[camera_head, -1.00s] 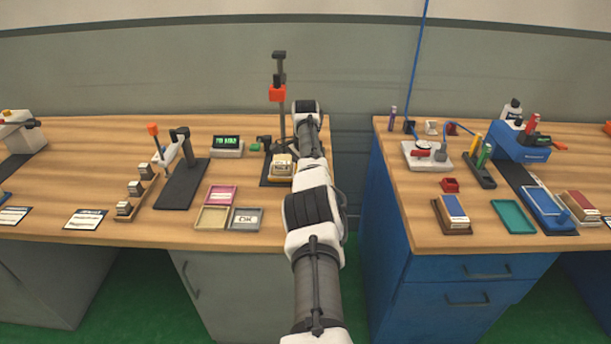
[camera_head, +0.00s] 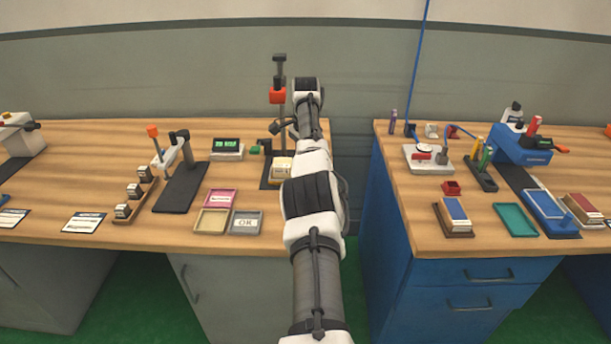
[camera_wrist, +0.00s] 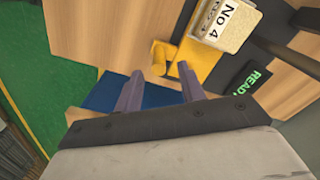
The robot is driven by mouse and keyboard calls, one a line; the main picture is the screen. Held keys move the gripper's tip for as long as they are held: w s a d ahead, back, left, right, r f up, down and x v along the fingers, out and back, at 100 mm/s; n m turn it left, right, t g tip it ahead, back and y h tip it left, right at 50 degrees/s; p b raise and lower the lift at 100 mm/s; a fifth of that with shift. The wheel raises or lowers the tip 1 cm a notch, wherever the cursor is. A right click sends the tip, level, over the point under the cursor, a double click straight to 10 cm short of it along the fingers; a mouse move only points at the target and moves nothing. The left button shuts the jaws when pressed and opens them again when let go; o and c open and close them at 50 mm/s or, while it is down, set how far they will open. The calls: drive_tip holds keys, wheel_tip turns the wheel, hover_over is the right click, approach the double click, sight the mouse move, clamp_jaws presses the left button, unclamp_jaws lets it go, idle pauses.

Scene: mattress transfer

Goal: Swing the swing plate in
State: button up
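In the wrist view a yellow plate (camera_wrist: 195,60) carries a cream block marked No 4 (camera_wrist: 228,22). The plate has a raised yellow tab (camera_wrist: 160,52) at its left end. I take this to be the swing plate. The cream block also shows in the head view (camera_head: 282,170) at the foot of the post with the red-orange part (camera_head: 278,96); the plate is hard to make out there. My gripper (camera_wrist: 160,82) is open, its two fingers apart and empty, just short of the yellow tab. In the head view I cannot make out its fingertips.
A dark strip with a READY label (camera_wrist: 258,82) lies beside the plate. The bench edge is close, with a gap to the blue bench (camera_head: 385,215). Left are three small trays (camera_head: 213,220), a green display (camera_head: 227,148) and a black-based stand (camera_head: 181,188).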

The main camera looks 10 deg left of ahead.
wheel_tip(320, 180, up, 7)
drive_tip(key=p, duration=0.5)
drive_tip(key=shift+r+p, duration=0.2)
drive_tip(key=shift+p, duration=0.1)
